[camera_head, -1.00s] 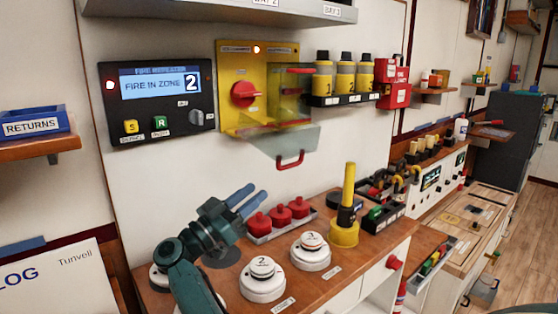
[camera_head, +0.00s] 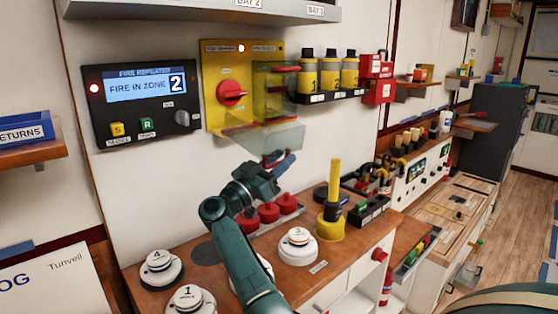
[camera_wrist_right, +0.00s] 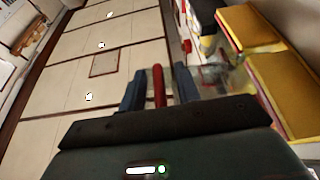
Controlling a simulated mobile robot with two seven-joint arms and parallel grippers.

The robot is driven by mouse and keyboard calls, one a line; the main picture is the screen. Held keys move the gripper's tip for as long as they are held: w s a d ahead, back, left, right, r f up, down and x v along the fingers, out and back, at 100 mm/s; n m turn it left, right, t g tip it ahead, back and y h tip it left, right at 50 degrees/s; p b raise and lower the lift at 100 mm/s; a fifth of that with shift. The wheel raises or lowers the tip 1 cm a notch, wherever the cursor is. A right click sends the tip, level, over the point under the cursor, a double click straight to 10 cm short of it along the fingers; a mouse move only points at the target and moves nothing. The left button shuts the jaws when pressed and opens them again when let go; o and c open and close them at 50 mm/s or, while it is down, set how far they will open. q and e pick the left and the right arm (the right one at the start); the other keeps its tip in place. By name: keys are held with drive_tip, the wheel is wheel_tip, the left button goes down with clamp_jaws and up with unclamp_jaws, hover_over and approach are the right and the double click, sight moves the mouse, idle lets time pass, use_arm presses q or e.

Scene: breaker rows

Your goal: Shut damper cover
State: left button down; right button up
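The clear damper cover (camera_head: 282,136) hangs open, sticking out below the yellow damper panel (camera_head: 212,112) on the wall. Its red handle is at the cover's outer edge, mostly hidden by my fingers in the head view. My right gripper (camera_head: 280,160) is at that handle, above the bench. In the right wrist view the red handle (camera_wrist_right: 158,86) stands between the two blue-grey fingers of my right gripper (camera_wrist_right: 159,88), with gaps visible at both sides. A red rotary knob (camera_head: 231,93) is on the yellow panel. My left gripper is not in view.
A fire panel (camera_head: 145,88) reading zone 2 is to the left. Yellow-and-black bottles (camera_head: 329,73) stand on a rack to the right. Below my right arm, the wooden bench (camera_head: 312,281) carries red knobs (camera_head: 268,212), white numbered detectors (camera_head: 297,243) and a yellow torch-like item (camera_head: 333,208).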

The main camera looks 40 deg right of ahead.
drive_tip(key=shift+c, duration=0.2)
clamp_jaws()
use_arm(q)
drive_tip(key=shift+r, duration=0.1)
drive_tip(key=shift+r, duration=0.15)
use_arm(e)
drive_tip(key=shift+a+r, duration=0.1)
drive_tip(key=shift+r, duration=0.05)
